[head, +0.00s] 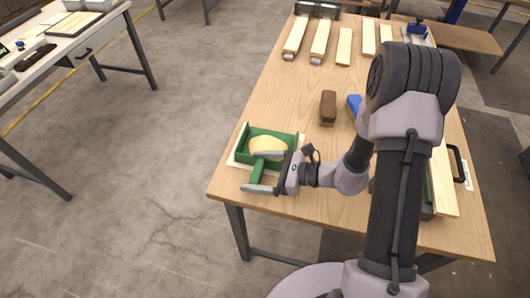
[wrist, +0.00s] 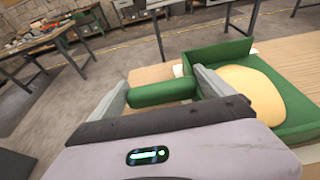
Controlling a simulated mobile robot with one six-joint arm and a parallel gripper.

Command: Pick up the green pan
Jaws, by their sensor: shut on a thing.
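The green pan (head: 243,147) is a square tray-like pan with a stubby green handle (head: 258,174). It sits at the near left corner of the wooden table, over a pale board. A yellowish, rounded heap (head: 270,148) lies inside it. My gripper (head: 265,172) has its two grey fingers on either side of the handle and is shut on it. In the wrist view the handle (wrist: 162,93) lies between the fingers, and the pan's wall (wrist: 222,62) rises at the right. I cannot tell whether the pan touches the board.
The wooden table (head: 290,98) holds a brown block (head: 328,107), a blue object (head: 353,106) partly behind my arm, and several light wood strips (head: 344,47) at the far end. A pale board (head: 236,162) shows under the pan. Table edges lie close at left and front.

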